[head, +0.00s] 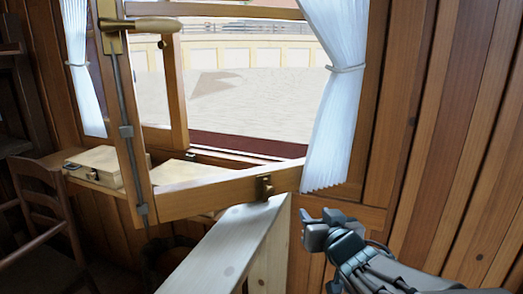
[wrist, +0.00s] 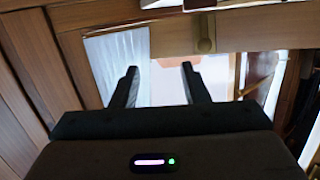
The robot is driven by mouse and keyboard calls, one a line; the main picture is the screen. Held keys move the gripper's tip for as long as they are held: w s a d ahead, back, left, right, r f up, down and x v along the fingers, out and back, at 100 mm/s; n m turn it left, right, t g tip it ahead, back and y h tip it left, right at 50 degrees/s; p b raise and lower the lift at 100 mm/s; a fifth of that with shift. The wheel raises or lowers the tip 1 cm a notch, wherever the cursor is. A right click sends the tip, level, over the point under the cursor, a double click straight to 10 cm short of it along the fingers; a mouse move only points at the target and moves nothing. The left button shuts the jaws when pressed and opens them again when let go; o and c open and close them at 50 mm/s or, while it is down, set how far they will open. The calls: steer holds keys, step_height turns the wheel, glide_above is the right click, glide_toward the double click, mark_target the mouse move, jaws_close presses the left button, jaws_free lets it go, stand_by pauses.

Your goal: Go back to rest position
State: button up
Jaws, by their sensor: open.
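My gripper (head: 318,228) is at the lower right of the head view, beside the right-hand curtain's lower end and right of the pale wooden board. In the wrist view my gripper (wrist: 158,75) shows two dark fingers spread apart with nothing between them. The wrist view shows a wooden rail across the top, beyond the fingers.
A pale wooden board (head: 225,255) stands just left of my gripper. White curtains (head: 335,90) hang by the window. A wooden box (head: 105,165) sits on a ledge at left, near a dark wooden chair (head: 45,205). Plank walls (head: 455,130) close off the right.

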steer(key=s+d+m+g+h+p, duration=0.2)
steer(key=s+d+g+h+p, duration=0.2)
steer(key=s+d+g+p, duration=0.15)
steer(key=s+a+g+p, duration=0.1)
steer(key=s+g+p, duration=0.1)
steer(key=s, duration=0.4)
steer(key=s+a+g+y+p, duration=0.1)
steer(key=s+a+g+p, duration=0.1)
steer(key=s+g, duration=0.3)
steer(key=shift+s+a+f+n+y, duration=0.3)
steer(key=shift+s+f+n, duration=0.1)
steer(key=shift+s, duration=0.45)
stand_by(0.6)
